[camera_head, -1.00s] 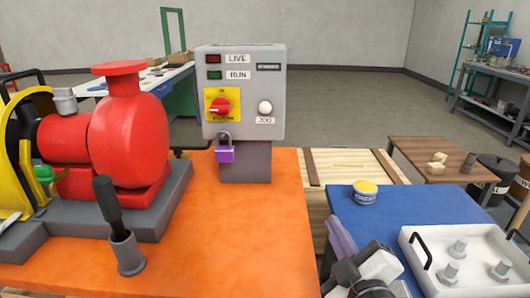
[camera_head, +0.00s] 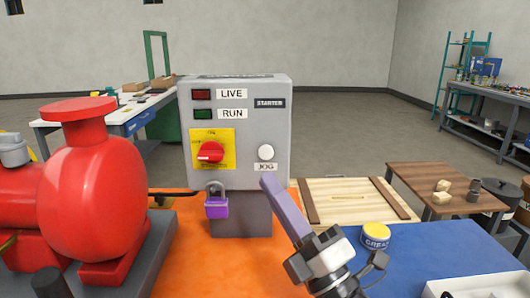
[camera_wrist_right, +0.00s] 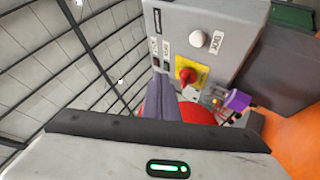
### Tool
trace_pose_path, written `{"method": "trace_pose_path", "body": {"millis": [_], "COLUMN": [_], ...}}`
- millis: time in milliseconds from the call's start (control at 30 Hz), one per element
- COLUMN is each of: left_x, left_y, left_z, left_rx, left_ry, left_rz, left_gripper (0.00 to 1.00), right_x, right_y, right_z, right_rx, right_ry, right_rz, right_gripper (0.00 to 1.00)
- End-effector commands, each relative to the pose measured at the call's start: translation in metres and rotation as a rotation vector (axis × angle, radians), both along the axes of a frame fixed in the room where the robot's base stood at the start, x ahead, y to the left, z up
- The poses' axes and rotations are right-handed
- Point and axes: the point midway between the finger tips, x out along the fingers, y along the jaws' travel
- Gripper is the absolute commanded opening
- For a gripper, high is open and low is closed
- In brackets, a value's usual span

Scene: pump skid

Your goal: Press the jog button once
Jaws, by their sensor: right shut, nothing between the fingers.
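The jog button (camera_head: 266,152) is a white round knob above the JOG label, on the front of the grey starter box (camera_head: 235,165). It also shows in the right wrist view (camera_wrist_right: 197,38), near the top. My right gripper (camera_head: 268,183) is shut and empty, with long purple fingers. In the head view its tips are just below the JOG label; the wrist view shows the fingers (camera_wrist_right: 167,100) apart from the button. The exact gap to the box face is hard to tell. My left gripper is not in view.
A red rotary switch (camera_head: 209,152) on a yellow plate sits left of the button, with a purple padlock (camera_head: 216,204) below it. The red pump (camera_head: 92,200) stands at left. A grease tin (camera_head: 376,236) stands on the blue surface at right.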

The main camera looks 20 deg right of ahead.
Motion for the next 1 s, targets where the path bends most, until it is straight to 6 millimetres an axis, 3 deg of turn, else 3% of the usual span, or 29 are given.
{"method": "trace_pose_path", "body": {"millis": [167,600,1000], "left_x": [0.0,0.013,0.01], "left_y": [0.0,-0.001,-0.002], "left_z": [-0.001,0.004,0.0], "left_rx": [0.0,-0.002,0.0], "left_ry": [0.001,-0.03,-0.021], "left_rz": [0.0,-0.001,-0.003], "left_gripper": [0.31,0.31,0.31], "right_x": [0.011,0.068,0.085], "right_y": [-0.003,-0.02,-0.025], "right_z": [0.0,-0.001,0.0], "right_rx": [-0.001,0.0,0.002], "right_ry": [-0.001,0.0,0.002], "right_rz": [0.0,-0.001,0.0], "right_gripper": [0.0,0.0,0.0]}}
